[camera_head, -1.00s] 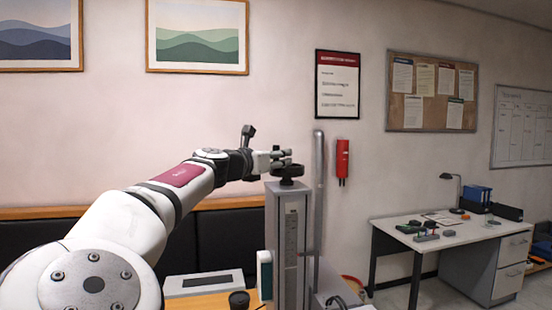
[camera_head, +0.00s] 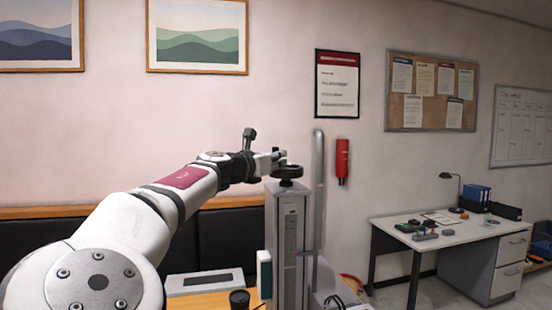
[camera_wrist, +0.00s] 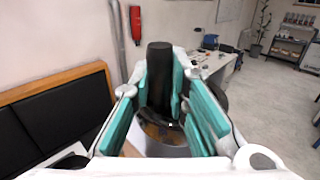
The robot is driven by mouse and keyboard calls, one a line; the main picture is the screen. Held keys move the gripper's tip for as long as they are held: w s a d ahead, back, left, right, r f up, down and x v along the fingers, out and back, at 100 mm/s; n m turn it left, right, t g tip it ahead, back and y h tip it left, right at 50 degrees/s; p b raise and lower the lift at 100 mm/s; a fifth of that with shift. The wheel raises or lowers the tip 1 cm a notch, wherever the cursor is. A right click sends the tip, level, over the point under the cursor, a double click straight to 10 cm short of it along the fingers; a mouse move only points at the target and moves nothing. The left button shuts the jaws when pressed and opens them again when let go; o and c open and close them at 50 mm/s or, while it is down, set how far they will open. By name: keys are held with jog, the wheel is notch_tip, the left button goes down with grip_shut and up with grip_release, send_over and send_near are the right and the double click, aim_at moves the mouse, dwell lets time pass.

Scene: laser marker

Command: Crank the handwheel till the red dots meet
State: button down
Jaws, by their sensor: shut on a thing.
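The black handwheel (camera_head: 287,172) sits on top of the grey column (camera_head: 286,230) of the laser marker. My gripper (camera_head: 279,160) reaches over the top of the column, at the wheel's handle. In the wrist view my gripper (camera_wrist: 166,95) has its teal-padded fingers shut on the upright black crank handle (camera_wrist: 159,65). Part of the wheel's dark rim shows below and behind the fingers. The marker's work area is mostly cut off at the bottom of the head view, and I cannot make out any red dots.
A tall grey post (camera_head: 318,190) stands just right of the column. A red extinguisher (camera_head: 342,160) hangs on the wall behind. A black padded bench back (camera_head: 225,240) runs behind the column at left. A desk (camera_head: 440,232) with small items stands farther right.

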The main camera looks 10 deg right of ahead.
jog(key=shift+s+r+n+t+y+p, duration=0.3)
jog(key=shift+n+t+y+p, duration=0.15)
jog(key=shift+p, duration=0.55)
